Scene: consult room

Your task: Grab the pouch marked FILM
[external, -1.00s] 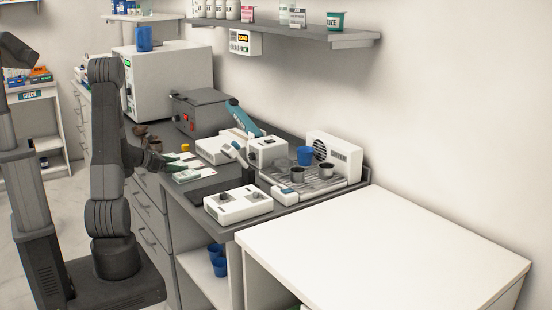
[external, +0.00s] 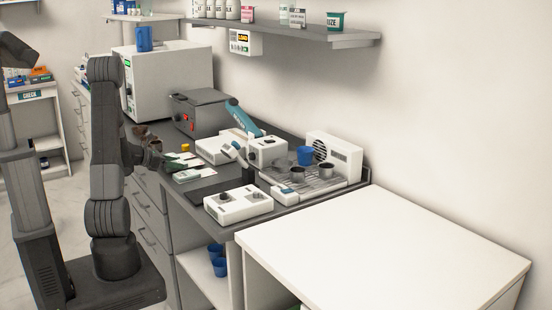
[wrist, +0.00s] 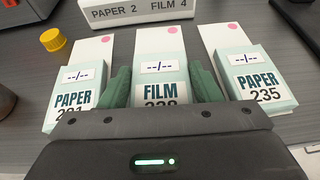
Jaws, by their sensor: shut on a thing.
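The pouch marked FILM (wrist: 162,91) is pale green with a white strip and a pink dot at its far end. It lies in the middle of the wrist view, between two pouches marked PAPER, one on the left (wrist: 74,99) and one on the right (wrist: 262,84). My gripper (wrist: 159,72) has its green fingers on both sides of the FILM pouch and is shut on it. The gripper body hides the pouch's near end and part of its number. In the external view my gripper (external: 170,163) is low at the counter's front edge, by the pouches.
A sign reading PAPER 2, FILM 4 (wrist: 148,14) stands behind the pouches. A yellow cap (wrist: 53,39) lies at the left. In the external view a white two-knob device (external: 238,204) and a rack with cups (external: 322,184) stand to the right. The white table (external: 390,245) is bare.

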